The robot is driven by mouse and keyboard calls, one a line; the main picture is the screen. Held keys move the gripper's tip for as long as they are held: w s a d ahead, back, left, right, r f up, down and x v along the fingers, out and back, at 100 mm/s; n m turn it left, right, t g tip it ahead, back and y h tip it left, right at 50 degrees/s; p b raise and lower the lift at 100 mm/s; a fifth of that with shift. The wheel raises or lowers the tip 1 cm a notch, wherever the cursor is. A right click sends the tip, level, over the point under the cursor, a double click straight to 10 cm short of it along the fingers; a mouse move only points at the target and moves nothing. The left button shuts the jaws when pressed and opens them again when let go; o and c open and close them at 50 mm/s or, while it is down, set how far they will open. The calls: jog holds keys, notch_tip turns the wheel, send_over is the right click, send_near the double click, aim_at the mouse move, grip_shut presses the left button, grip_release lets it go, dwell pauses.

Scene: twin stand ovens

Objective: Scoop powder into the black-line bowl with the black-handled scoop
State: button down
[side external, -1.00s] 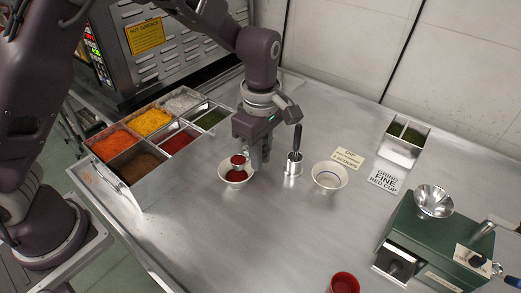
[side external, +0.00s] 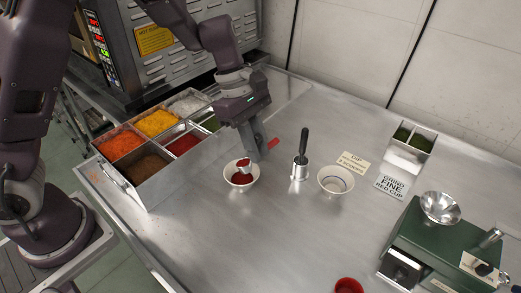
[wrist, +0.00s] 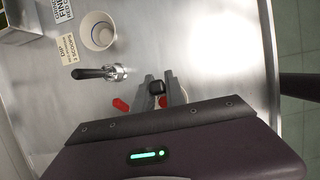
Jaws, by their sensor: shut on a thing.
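My gripper (side external: 262,150) is shut on a red-handled scoop (side external: 272,143), whose metal head is tilted over a white bowl (side external: 241,182) holding red powder. The wrist view shows the gripper's fingers (wrist: 157,88) and the red handle (wrist: 120,104); the scoop's head is hidden there. The black-handled scoop (side external: 304,140) stands handle up in a metal holder to the right; it also shows in the wrist view (wrist: 92,73). The white bowl with a dark ring inside (side external: 335,187) is right of that holder and looks empty. It also shows in the wrist view (wrist: 98,28).
A metal rack of spice bins (side external: 150,187) stands at left by the oven. A green grinder (side external: 425,245), a red cup (side external: 348,285) and a small bin of green (side external: 408,150) are at right. Cards (side external: 390,185) lie beyond the ringed bowl. The front middle counter is clear.

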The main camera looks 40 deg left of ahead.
jog(key=shift+a+r+h, duration=0.3)
jog(key=shift+a+h, duration=0.4)
jog(key=shift+h, duration=0.15)
jog(key=shift+a+r+h, duration=0.3)
jog(key=shift+a+h, duration=0.35)
jog(key=shift+h, duration=0.2)
jog(key=a+f+h, duration=0.1)
jog(key=a+h, duration=0.8)
jog(key=h, duration=0.2)
jog(key=shift+a+f, duration=0.35)
dwell(0.3)
dwell(1.0)
